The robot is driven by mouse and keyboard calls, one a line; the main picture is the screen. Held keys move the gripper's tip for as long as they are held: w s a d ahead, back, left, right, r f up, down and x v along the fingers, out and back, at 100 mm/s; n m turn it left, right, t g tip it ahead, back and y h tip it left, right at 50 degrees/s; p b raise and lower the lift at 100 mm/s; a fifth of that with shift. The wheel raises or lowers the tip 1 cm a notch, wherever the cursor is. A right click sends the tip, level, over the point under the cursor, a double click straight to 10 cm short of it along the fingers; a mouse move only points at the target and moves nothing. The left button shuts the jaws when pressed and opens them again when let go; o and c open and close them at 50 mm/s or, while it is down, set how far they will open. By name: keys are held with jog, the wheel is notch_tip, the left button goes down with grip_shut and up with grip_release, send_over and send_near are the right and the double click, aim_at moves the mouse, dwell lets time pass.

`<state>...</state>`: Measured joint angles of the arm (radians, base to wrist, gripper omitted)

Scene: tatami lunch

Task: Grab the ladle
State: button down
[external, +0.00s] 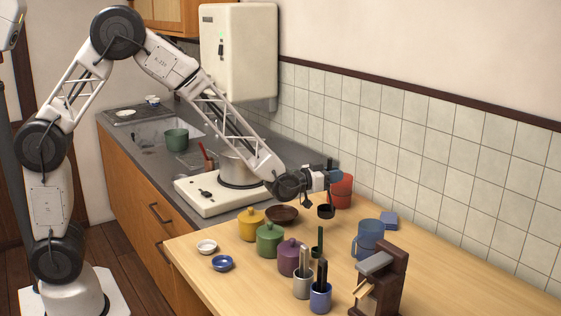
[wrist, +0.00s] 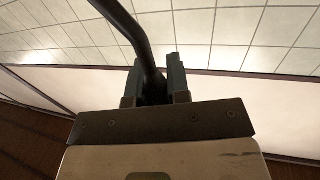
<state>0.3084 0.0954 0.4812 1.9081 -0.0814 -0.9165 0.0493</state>
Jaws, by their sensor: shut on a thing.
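My gripper (external: 334,178) is shut on a long dark handle, which I take for the ladle's. In the wrist view the dark handle (wrist: 134,30) runs from the top edge down between the two fingers of my gripper (wrist: 160,80). In the external view my gripper is above the far part of the wooden table. A small dark bowl (external: 325,211) shows just below my gripper; it looks like the ladle's bowl, but its join with the handle is hard to see.
A red pot (external: 342,190) stands close behind my gripper. A brown bowl (external: 282,215), yellow pot (external: 251,219), green pot (external: 270,240) and purple pot (external: 290,257) stand left of it. A blue mug (external: 369,239) and dark wooden stand (external: 388,280) are right. The front right table is clear.

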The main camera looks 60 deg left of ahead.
jog(key=shift+r, duration=2.4)
